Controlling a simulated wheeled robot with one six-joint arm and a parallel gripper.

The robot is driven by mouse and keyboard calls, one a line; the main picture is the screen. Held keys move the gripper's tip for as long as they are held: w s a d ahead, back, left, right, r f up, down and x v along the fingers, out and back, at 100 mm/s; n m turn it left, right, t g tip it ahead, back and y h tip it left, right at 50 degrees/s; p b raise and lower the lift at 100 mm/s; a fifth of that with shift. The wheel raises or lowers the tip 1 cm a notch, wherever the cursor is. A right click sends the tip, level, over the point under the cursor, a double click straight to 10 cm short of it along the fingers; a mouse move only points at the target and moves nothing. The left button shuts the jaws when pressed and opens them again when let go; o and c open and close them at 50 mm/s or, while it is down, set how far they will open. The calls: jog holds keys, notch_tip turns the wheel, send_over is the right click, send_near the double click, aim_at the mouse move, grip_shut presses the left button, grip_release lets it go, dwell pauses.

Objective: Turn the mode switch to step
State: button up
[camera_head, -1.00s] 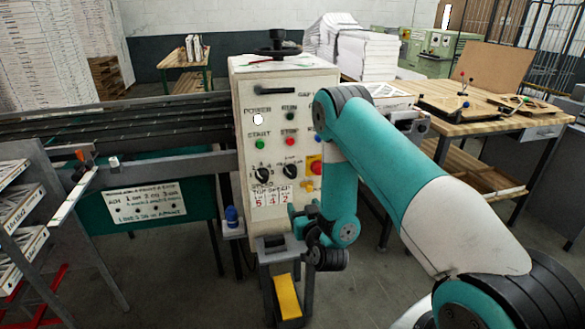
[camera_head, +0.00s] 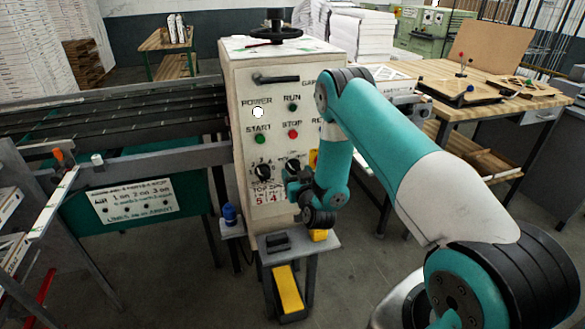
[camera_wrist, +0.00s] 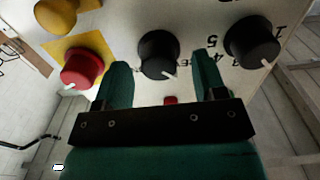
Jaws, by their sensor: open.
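The control panel (camera_head: 240,150) stands upright in front of me with two black rotary knobs. The right-hand knob, apparently the mode switch (camera_head: 292,167), is partly hidden by my wrist; its label is unreadable. In the wrist view, which looks upside down, this black knob (camera_wrist: 158,53) sits ahead of and between my open fingers, its white pointer mark toward the lower right. My gripper (camera_wrist: 160,72) is open and empty, its green fingers either side of the knob; contact cannot be told. The numbered knob (camera_wrist: 252,42) is to the right there; it is the left knob (camera_head: 263,172) in the head view.
Green start (camera_head: 260,139) and red stop (camera_head: 293,134) buttons are above the knobs. A grey stand (camera_head: 325,243) juts out below.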

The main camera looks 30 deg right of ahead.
jog(key=shift+w+d, duration=0.25)
jog(key=shift+w, duration=0.35)
jog(key=c, duration=0.9)
